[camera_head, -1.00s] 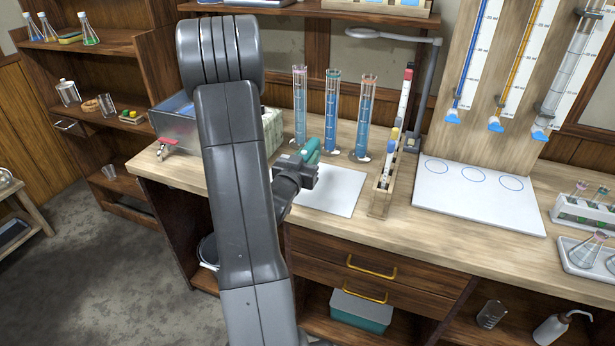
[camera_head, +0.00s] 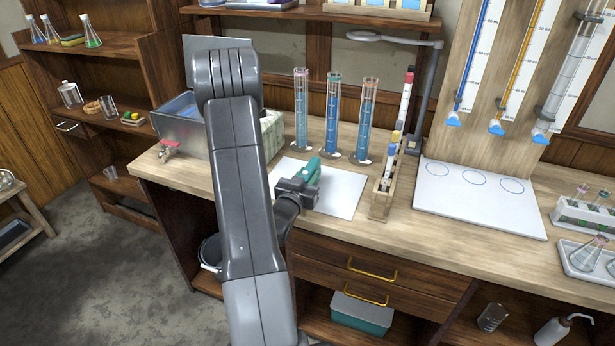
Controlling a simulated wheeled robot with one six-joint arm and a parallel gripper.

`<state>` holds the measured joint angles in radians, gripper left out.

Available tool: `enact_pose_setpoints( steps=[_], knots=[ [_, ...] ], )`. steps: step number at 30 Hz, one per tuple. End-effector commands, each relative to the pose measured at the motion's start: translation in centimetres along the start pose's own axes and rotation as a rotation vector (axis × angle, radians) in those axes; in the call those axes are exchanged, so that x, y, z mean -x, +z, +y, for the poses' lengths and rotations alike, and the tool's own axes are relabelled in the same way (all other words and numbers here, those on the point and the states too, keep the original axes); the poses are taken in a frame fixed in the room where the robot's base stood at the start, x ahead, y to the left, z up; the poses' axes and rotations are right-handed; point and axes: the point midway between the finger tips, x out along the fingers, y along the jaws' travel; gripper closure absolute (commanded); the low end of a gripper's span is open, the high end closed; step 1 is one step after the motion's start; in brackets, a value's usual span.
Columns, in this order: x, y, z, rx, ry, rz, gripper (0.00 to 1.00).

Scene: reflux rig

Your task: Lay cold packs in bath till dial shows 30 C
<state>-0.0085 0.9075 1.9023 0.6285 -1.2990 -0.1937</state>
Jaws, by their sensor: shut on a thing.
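The bath is a grey metal tank (camera_head: 185,137) at the left end of the bench, with blue water showing inside and a red-handled tap (camera_head: 168,150) at its front. My gripper (camera_head: 308,182) is shut on a teal block (camera_head: 313,170), which may be a cold pack. It holds the block over the white sheet (camera_head: 340,192), to the right of the bath; I cannot tell the height. My arm hides part of the bath. I cannot make out a dial.
Three tall cylinders of blue liquid (camera_head: 332,115) stand behind the sheet. A wooden rack (camera_head: 381,203) with tubes is to its right. A green-white patterned thing (camera_head: 272,130) is beside the bath. A teal box with a pale lid (camera_head: 360,313) sits under the bench.

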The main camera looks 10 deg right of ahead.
Motion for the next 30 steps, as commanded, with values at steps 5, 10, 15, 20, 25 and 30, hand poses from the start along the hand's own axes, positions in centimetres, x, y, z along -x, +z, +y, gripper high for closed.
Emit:
enact_pose_setpoints(
  steps=[5, 10, 15, 20, 25, 30],
  knots=[
    [0.0, 0.3, 0.0, 0.000, 0.000, 0.000, 0.65],
    [0.0, 0.2, 0.0, 0.000, 0.000, 0.000, 0.49],
    [0.0, 0.2, 0.0, 0.000, 0.000, 0.000, 0.49],
    [0.0, -0.3, 0.0, 0.000, 0.000, -0.001, 0.49],
    [3.3, 0.3, -0.1, 0.001, -0.003, -0.002, 0.49],
    [7.3, 0.3, -0.2, 0.001, -0.004, -0.001, 0.49]
  ],
)
